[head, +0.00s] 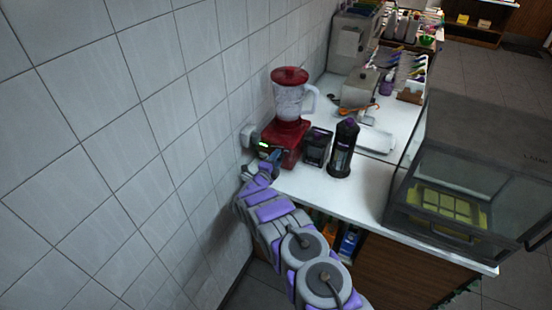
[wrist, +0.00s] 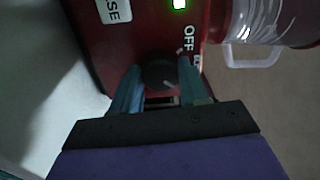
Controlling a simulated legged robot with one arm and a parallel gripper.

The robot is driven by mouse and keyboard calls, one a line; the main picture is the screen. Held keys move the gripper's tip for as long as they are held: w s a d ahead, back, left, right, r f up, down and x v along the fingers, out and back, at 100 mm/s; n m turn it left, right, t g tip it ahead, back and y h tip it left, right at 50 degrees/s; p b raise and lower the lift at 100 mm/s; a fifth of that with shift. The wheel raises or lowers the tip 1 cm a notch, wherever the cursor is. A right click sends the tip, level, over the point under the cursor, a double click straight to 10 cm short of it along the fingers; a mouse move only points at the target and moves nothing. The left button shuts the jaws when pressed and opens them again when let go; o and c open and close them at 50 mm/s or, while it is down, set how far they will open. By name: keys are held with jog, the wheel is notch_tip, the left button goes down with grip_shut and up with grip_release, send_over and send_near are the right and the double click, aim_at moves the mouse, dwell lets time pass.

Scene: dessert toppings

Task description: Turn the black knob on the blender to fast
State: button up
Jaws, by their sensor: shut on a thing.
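The red blender (head: 291,139) stands at the left end of the white counter against the tiled wall, with a clear jug and red lid. In the wrist view its red front (wrist: 110,40) fills the upper middle, with a lit green light and the labels "OFF" and one ending in "SE". The black knob (wrist: 160,72) sits between my gripper's fingers (wrist: 161,86). My gripper is shut on the knob, with a teal finger on each side. The knob's pointer mark is hard to make out. In the head view my gripper (head: 272,160) is at the blender's front, and the knob is hidden.
A small dark container (head: 316,146) and a tall dark cup (head: 343,149) stand right of the blender. A glass case (head: 465,180) stands at the counter's right. The tiled wall (head: 120,130) is close on the left of my arm.

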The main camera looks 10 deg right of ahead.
jog(key=shift+s+f, duration=0.1)
jog(key=shift+f, duration=0.2)
jog(key=o, duration=0.7)
jog(key=shift+c, duration=0.2)
jog(key=o, duration=0.4)
jog(key=shift+r, duration=0.15)
jog(key=p+v, duration=0.2)
jog(key=v, duration=1.5)
jog(key=shift+a, duration=0.15)
